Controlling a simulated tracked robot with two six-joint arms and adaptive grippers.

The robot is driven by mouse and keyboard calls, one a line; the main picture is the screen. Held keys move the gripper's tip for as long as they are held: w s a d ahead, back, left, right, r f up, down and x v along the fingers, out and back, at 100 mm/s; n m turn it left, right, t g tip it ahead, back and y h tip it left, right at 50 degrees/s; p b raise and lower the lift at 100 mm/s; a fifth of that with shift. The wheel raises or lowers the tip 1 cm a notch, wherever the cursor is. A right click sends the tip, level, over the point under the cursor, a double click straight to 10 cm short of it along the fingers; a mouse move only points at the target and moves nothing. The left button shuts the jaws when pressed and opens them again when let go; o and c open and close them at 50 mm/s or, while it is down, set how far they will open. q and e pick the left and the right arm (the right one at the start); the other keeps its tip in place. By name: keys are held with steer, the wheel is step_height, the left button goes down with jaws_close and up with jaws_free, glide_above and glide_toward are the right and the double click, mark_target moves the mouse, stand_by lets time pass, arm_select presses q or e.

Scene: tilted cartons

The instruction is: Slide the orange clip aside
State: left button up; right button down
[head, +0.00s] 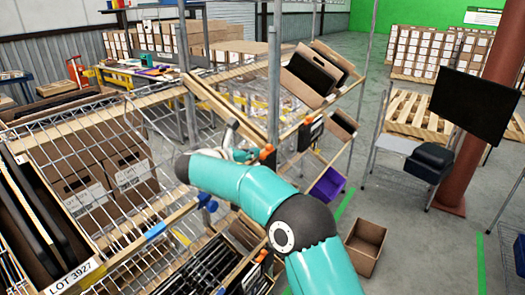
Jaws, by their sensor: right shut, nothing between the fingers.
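A small orange clip (266,152) sits at the front edge of the middle shelf, by a grey upright post. My right arm comes in from the bottom right and bends back behind its own teal link. My right gripper (250,154) is beside the orange clip, just to its left, partly hidden by my arm. It is shut with nothing held. I cannot tell whether it touches the clip. My left gripper is not in view.
A wire rack (95,135) with cartons (130,172) inside fills the left. A blue clip (155,230) is on its front rail. Tilted cartons (312,75) stand on the far shelf, above a purple bin (328,184). An open carton (366,245) is on the floor.

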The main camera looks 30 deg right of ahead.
steer(key=b+v, duration=0.1)
steer(key=v, duration=0.7)
steer(key=shift+a, duration=0.1)
steer(key=shift+s, duration=0.1)
